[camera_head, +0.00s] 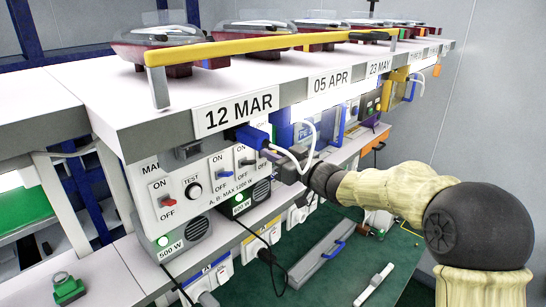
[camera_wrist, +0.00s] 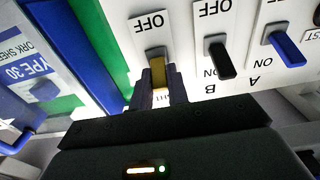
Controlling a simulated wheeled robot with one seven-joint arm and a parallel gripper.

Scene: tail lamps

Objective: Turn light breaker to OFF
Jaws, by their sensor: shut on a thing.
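The light breaker is a yellow switch lever (camera_wrist: 158,74) on a white plate in the wrist view. The word OFF stands upside down at the plate's upper end; the label at its lower end is mostly covered. My gripper (camera_wrist: 160,92) is shut on the lever, one dark finger on each side. Which way the lever is tipped I cannot tell. In the head view my gripper (camera_head: 284,166) is at the panel front, and the light breaker is hidden there.
A black switch B (camera_wrist: 219,62) and a blue switch A (camera_wrist: 287,47) sit beside it in the wrist view. Blue and green folders (camera_wrist: 95,45) stand on the other side.

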